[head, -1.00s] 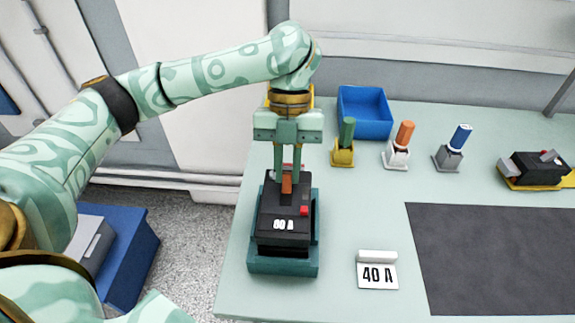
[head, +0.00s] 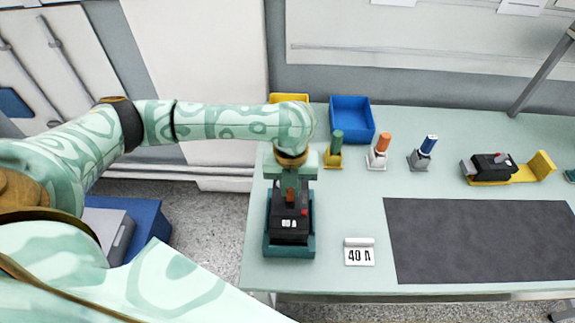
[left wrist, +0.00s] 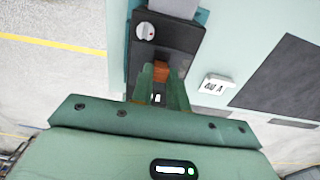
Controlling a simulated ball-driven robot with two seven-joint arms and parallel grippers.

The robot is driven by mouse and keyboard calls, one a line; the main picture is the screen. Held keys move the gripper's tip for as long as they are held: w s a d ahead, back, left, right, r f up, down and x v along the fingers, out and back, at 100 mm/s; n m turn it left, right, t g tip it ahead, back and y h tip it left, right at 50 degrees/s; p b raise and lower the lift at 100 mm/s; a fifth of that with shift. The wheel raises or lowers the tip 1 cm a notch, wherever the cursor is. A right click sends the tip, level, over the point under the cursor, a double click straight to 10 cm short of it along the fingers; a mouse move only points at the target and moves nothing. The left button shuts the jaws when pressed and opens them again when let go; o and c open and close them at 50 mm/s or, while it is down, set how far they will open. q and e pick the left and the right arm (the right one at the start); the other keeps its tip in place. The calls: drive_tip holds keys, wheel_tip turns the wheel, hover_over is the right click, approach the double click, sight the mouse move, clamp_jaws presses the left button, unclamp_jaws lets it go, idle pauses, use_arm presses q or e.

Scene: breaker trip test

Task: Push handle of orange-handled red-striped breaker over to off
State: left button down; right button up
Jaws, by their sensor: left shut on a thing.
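The black breaker (head: 289,226) sits in a teal holder (head: 289,252) at the left of the table, with a white ampere number and a small red part on its face. Its orange handle (head: 290,196) stands up near the far end. My left gripper (head: 291,199) points down over it, shut on the handle. In the left wrist view the orange handle (left wrist: 161,71) shows between the two green fingers (left wrist: 161,86), with a round white dial (left wrist: 145,31) on the breaker beyond. I cannot make out a red stripe. My right gripper is not in view.
A 40 A card (head: 359,254) stands right of the holder, beside a dark mat (head: 480,240). Green, orange and blue handled pieces (head: 380,150) stand behind in a row. A blue bin (head: 352,120) is at the back. Another breaker (head: 490,167) lies on a yellow base at right.

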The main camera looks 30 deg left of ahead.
sight(290, 203)
use_arm(q)
drive_tip(key=s+t+p, duration=0.1)
drive_tip(key=p, duration=0.2)
drive_tip(key=s+d+t+y+p, duration=0.1)
drive_tip(key=t+p, duration=0.1)
drive_tip(key=p, duration=0.1)
drive_tip(key=s+t+y+p, duration=0.1)
drive_tip(key=p, duration=0.2)
drive_tip(key=shift+d+t, duration=0.25)
drive_tip(key=shift+t, duration=0.15)
drive_tip(key=shift+s+d+f+t+y+p, duration=0.2)
drive_tip(key=shift+t+y+p, duration=0.25)
drive_tip(key=shift+p, duration=0.35)
drive_tip(key=shift+s+f+t+y+p, duration=0.3)
drive_tip(key=shift+f+t+y+p, duration=0.05)
drive_tip(key=shift+t+p, duration=0.4)
drive_tip(key=shift+f, duration=0.1)
drive_tip(key=c, duration=1.4)
unclamp_jaws()
drive_tip(key=shift+w, duration=0.1)
drive_tip(key=shift+o, duration=0.2)
